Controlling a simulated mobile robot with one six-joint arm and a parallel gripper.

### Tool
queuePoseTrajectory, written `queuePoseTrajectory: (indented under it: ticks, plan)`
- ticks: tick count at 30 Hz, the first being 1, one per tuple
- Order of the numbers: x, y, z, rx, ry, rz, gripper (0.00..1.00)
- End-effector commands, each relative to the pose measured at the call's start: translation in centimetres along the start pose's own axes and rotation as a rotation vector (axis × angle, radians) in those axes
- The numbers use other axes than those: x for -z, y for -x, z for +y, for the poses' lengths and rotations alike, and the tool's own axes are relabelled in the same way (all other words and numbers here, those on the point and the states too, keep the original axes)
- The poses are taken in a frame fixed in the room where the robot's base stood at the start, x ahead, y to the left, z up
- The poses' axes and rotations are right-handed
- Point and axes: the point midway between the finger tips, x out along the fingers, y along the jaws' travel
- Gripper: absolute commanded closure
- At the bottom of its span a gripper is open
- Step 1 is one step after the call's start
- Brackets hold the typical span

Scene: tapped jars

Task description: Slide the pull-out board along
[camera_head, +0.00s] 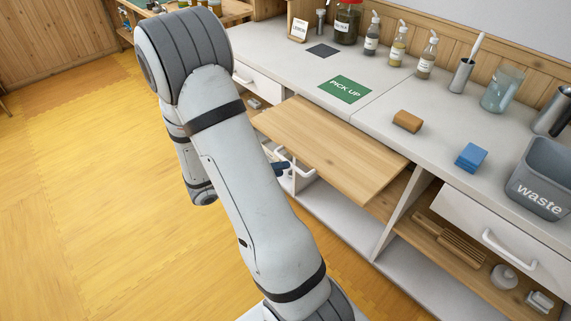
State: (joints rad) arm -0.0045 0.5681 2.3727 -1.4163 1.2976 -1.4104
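The pull-out board (330,145) is a flat light-wood panel. It sticks out from under the edge of the grey worktop, over the open shelf space below. My wrist hangs down to the left of the board, and my gripper is hidden behind my own arm. A small dark blue part shows just below the board's front edge; I cannot tell what it belongs to. Whether anything touches the board cannot be seen.
The worktop (375,108) bears a green "PICK UP" mat (345,89), several jars and bottles, a brown block (407,121), a blue block (471,157) and a grey waste bin (543,180). A white drawer (470,225) is at the right. The yellow floor at left is clear.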

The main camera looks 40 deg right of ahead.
Motion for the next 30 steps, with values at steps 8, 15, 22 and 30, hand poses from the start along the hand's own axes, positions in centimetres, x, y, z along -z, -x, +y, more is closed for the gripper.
queuePoseTrajectory:
  ticks: [8, 15, 22, 30]
  plan:
    - [-1.2, -1.5, 4.9, 0.058, 0.390, -0.172, 0.70]
    - [-1.7, -4.0, 5.1, 0.063, 0.416, -0.181, 0.70]
    - [-2.4, -7.4, 5.0, 0.061, 0.413, -0.180, 0.70]
    - [-2.8, -9.2, 5.0, 0.061, 0.412, -0.182, 0.70]
